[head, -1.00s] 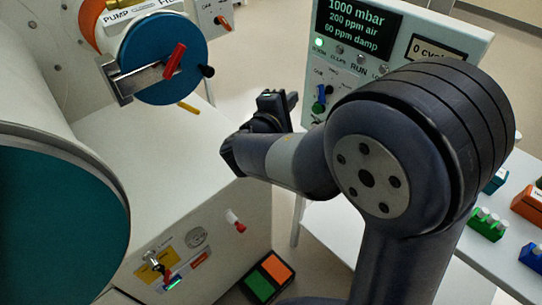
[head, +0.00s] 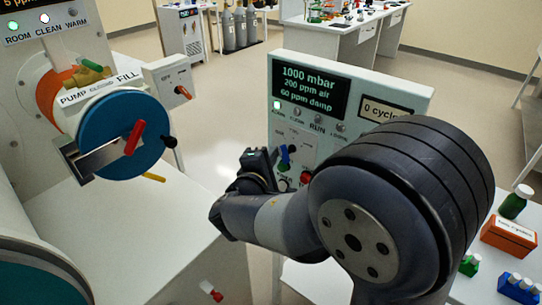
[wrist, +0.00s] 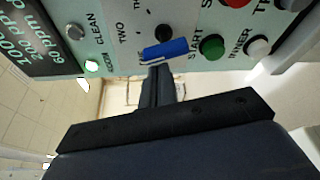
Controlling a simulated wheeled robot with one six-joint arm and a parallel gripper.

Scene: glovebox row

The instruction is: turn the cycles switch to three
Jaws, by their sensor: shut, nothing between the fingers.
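The control panel (head: 405,112) stands upright beyond my arm, and its small screen reads 0 cycles. A blue switch lever (head: 284,157) is on its front, partly behind my gripper. In the wrist view the blue lever (wrist: 165,49) lies beside a black knob (wrist: 163,32). A label TWO and a partly cut-off label are near it; which position it points to is unclear. My gripper (head: 262,160) is shut and empty, just left of the lever. In the wrist view its fingertips (wrist: 158,70) are right by the lever; whether they touch it is unclear.
A green button (wrist: 212,46), a red button (wrist: 237,3) and a white button (wrist: 258,45) sit close to the lever. A blue round port door (head: 125,135) with a red handle is at left. An orange box (head: 508,238) and bottles stand on the right bench.

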